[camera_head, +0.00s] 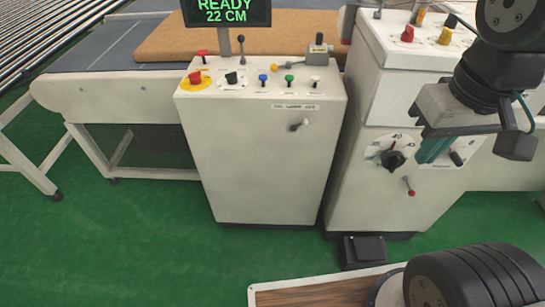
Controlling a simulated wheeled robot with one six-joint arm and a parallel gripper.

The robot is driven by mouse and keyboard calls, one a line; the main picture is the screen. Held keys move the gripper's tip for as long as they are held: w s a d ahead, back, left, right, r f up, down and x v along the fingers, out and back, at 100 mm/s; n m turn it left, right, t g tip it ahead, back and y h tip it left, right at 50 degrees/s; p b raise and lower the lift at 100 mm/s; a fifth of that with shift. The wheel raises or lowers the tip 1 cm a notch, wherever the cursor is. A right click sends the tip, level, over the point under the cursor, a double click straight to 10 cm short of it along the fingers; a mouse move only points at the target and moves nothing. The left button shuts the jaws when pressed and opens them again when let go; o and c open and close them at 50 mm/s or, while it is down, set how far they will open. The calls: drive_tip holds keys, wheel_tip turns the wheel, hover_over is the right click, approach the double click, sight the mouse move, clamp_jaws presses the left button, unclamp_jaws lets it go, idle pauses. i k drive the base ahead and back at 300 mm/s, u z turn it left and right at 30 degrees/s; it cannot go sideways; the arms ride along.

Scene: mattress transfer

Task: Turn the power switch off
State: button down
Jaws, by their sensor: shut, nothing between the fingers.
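A black rotary knob (393,159) sits on a round white dial plate on the front of the right cabinet. A smaller black switch (456,158) on a white plate is just right of it. Their labels are too small to read, so I cannot tell which is the power switch, nor its position. My gripper (432,150) has teal fingers, shut and empty. In the picture it lies between the knob and the smaller switch, covering part of the panel there. I cannot tell whether it touches the cabinet.
A small red-tipped lever (410,188) is below the knob. A brown mattress (200,42) lies behind. A black pedal box (363,251) is on the green floor (150,250).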

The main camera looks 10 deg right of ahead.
sight(195, 78)
drive_tip(key=u, duration=2)
drive_tip(key=i, duration=1)
drive_tip(key=z, duration=1.7)
